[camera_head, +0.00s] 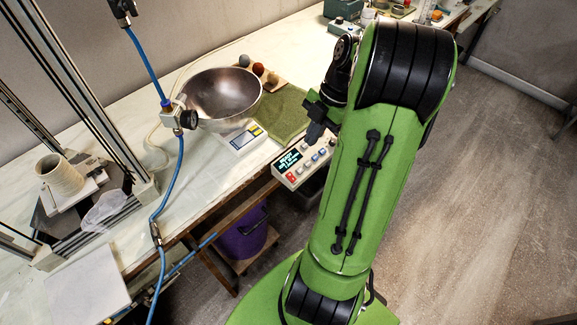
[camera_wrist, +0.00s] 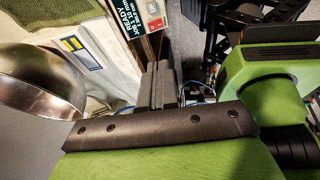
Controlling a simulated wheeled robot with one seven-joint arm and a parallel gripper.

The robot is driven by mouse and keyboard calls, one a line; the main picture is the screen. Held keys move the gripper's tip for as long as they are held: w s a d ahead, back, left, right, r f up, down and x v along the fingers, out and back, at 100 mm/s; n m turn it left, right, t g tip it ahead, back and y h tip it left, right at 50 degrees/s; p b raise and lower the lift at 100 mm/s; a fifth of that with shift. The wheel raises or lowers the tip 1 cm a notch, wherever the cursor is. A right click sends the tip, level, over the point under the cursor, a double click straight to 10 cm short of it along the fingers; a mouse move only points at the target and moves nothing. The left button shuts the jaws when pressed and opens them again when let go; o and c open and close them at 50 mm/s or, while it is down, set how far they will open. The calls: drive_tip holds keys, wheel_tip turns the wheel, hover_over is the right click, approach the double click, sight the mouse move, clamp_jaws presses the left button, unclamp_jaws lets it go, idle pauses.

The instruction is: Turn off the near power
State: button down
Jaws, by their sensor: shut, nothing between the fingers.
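The near control box (camera_head: 279,172) sits at the front edge of the bench, with a dark display (camera_head: 288,160), a row of knobs or buttons, and a small red control (camera_head: 291,177) at its left corner. My gripper (camera_head: 315,131) is shut and empty, just above and behind the box's right part in the head view. In the wrist view, my gripper (camera_wrist: 160,82) points toward the box; its display (camera_wrist: 128,14) and a red control (camera_wrist: 153,8) show at the top edge. I cannot tell whether the fingers touch the box. My arm hides some of the area to its right.
A blue hose (camera_head: 168,190) hangs at left. A purple bucket (camera_head: 241,236) is under the bench. Floor at right is clear.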

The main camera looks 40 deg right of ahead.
drive_tip(key=shift+f, duration=0.1)
drive_tip(key=b, duration=0.3)
approach(289, 175)
drive_tip(key=shift+s+a+f, duration=0.3)
drive_tip(key=shift+a+f, duration=0.15)
drive_tip(key=shift+f, duration=0.15)
drive_tip(key=shift+s+a+f, duration=0.25)
drive_tip(key=shift+a+f, duration=0.15)
drive_tip(key=shift+f, duration=0.2)
drive_tip(key=f, duration=0.1)
drive_tip(key=w+f, duration=0.1)
drive_tip(key=f, duration=0.1)
drive_tip(key=shift+w+f, duration=0.1)
drive_tip(key=shift+w, duration=0.2)
drive_tip(key=shift+w+f, duration=0.1)
drive_tip(key=shift+f, duration=0.05)
